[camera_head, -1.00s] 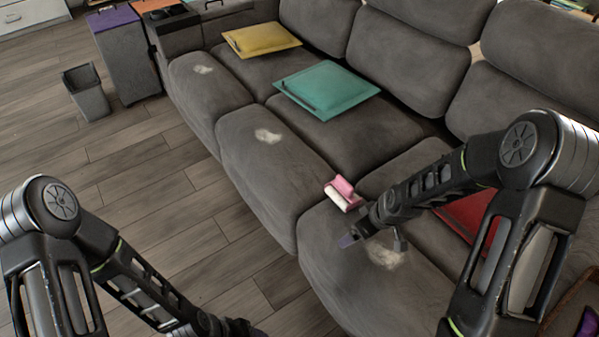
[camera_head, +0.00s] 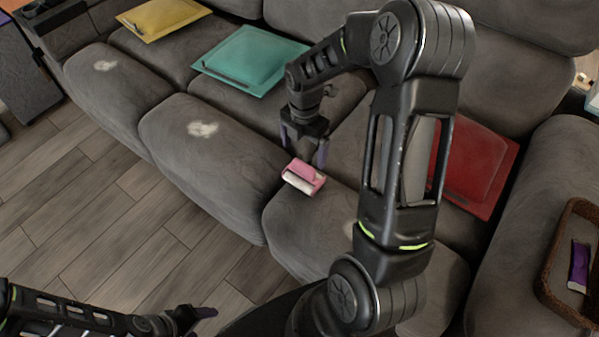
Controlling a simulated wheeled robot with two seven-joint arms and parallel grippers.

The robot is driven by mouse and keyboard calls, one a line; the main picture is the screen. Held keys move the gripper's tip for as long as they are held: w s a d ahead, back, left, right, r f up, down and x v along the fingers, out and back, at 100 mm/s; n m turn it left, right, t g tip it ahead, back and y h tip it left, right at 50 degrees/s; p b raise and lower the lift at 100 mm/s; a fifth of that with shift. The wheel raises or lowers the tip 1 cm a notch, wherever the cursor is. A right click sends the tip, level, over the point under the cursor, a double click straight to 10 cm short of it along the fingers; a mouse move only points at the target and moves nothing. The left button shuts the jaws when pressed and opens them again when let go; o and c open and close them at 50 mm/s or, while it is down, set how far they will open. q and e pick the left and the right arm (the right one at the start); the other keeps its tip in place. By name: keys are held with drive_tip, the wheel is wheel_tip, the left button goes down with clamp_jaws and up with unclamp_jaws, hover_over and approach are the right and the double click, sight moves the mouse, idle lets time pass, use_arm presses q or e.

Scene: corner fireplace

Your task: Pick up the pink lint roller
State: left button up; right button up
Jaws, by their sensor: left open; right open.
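The pink lint roller (camera_head: 304,176), pink on top with a white roll, lies on the grey sofa (camera_head: 215,170) near the gap between two seat cushions. My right gripper (camera_head: 304,155) is open and points down just behind the roller, one finger on each side of its far end. I cannot tell whether the fingers touch it. My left gripper (camera_head: 205,317) is at the bottom of the view over the floor, far from the roller, and it is open.
Pale lint patches (camera_head: 203,129) mark the seats. A wicker basket (camera_head: 573,265) with a purple item sits at the right. The wooden floor (camera_head: 110,205) at the left is clear.

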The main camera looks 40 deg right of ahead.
sight(304, 164)
idle(0.3)
drive_tip(key=shift+f, duration=1.35)
wheel_tip(304, 164, down, 5)
drive_tip(key=shift+f+b, duration=0.1)
drive_tip(key=shift+b, duration=0.6)
drive_tip(key=c, duration=1.5)
